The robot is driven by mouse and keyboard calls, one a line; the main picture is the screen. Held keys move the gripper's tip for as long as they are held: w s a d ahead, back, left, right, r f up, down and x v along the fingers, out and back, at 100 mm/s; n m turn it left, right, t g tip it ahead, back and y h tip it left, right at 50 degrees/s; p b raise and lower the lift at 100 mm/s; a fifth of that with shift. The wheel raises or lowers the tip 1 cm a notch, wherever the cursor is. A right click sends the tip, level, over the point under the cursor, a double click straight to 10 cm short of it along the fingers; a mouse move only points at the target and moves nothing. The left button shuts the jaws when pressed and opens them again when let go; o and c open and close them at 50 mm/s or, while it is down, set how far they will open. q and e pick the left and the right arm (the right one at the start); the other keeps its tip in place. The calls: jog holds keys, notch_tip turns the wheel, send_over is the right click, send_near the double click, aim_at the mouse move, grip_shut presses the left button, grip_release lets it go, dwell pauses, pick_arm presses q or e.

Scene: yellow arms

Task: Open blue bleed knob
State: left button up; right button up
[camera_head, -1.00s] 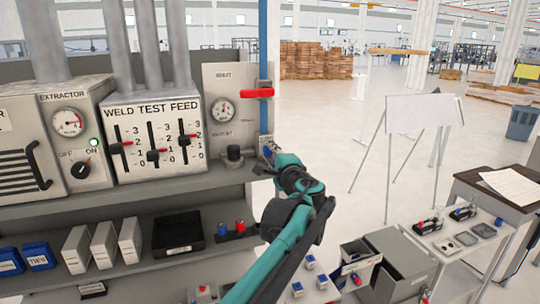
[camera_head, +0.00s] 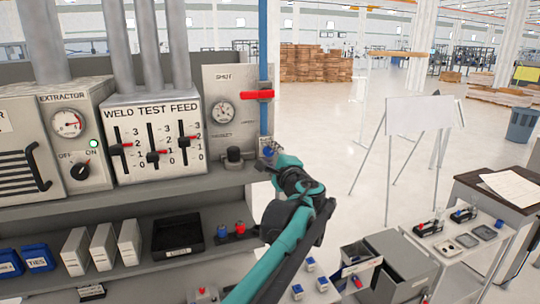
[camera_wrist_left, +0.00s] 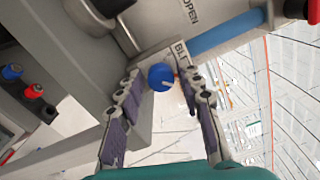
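The blue bleed knob (camera_wrist_left: 160,77) shows in the left wrist view as a round blue cap with a pale mark, beside a light plate with partly hidden black lettering. My left gripper (camera_wrist_left: 161,84) is open, with one finger on each side of the knob. Gaps show between the knob and the fingers, so it does not look gripped. In the head view the same gripper (camera_head: 268,157) is at the lower end of the blue vertical pipe (camera_head: 263,50), at the right end of the shelf. The knob is small and partly hidden there. My right gripper is not in view.
A red lever (camera_head: 257,95) crosses the pipe above my gripper. A gauge panel (camera_head: 223,85) with a black knob (camera_head: 234,155) stands to the left. The weld test feed box (camera_head: 153,140) is further left. Below is a shelf with a black tray (camera_head: 178,236).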

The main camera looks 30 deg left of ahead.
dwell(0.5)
pick_arm(q)
jog(key=n, duration=0.4)
jog(key=shift+n+p, duration=0.3)
jog(key=shift+p, duration=0.1)
jog(key=n+p, duration=0.1)
jog(key=n, duration=0.4)
jog(key=shift+w+n, duration=0.1)
jog(key=shift+n, duration=0.2)
jog(key=n+p, duration=0.1)
jog(key=n, duration=0.3)
jog(key=n+p, duration=0.1)
jog(key=n, duration=0.2)
jog(key=shift+s+d+n, duration=0.2)
jog(key=shift+d+n, duration=0.1)
jog(key=shift+n, duration=0.2)
jog(key=b+v, duration=0.2)
jog(key=v, duration=0.6)
jog(key=s+f+g+h+b, duration=0.1)
jog(key=s+f+b, duration=0.2)
jog(key=f, duration=0.6)
jog(key=s+f+m+g+h+b, duration=0.1)
jog(key=s+f+h+b, duration=0.1)
jog(key=f+b, duration=0.4)
jog(key=s+f+m+g+h+b, duration=0.1)
jog(key=s+f+b, duration=0.3)
jog(key=f, duration=0.8)
jog(key=shift+s+d+f+h, duration=0.25)
jog(key=shift+d+h, duration=0.05)
jog(key=shift+d, duration=0.1)
